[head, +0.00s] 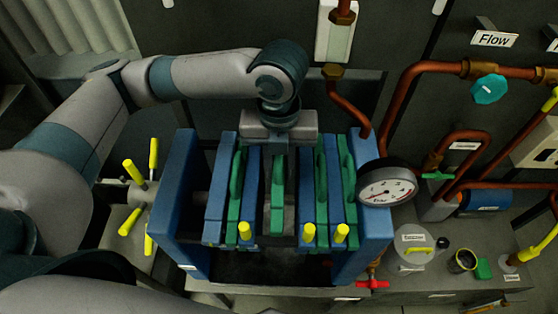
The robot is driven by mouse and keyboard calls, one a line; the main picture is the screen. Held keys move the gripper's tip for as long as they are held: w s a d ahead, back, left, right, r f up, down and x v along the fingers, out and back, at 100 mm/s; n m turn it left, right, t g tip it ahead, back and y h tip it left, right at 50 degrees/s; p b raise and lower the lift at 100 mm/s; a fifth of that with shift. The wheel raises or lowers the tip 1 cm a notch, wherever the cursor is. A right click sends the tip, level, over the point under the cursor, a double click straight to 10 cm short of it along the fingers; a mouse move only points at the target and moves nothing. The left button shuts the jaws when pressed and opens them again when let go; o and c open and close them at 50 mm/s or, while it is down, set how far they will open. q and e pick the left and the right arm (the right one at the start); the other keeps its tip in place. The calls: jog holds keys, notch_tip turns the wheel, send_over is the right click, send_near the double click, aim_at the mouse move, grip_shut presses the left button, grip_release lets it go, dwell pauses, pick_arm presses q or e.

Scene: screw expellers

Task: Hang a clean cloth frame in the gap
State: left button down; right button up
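The blue press (181,200) stands in the middle, with blue plates and green-handled frames hanging upright side by side. A gap lies near its centre, between the blue plate (250,190) on the left and the blue plate (306,190) on the right. A green frame (278,205) is in this gap, apart from the plates on both sides. My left gripper (278,140) points down directly above this frame. Its fingers are hidden under its body, so I cannot tell whether they hold the frame. My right gripper is not in view.
Yellow handles (133,172) stick out at the press's left. A pressure gauge (386,187) and copper pipes (405,90) crowd the right side. A lidded container (414,247), a dark cup (462,261) and a green block (483,269) sit on the right bench.

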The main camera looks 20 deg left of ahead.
pick_arm(q)
notch_tip(320, 180, down, 6)
jog(key=b, duration=0.3)
jog(key=shift+f, duration=0.15)
dwell(0.5)
jog(key=c, duration=1.5)
grip_release()
notch_tip(320, 180, up, 16)
jog(key=shift+b, duration=1.2)
jog(key=shift+r, duration=0.7)
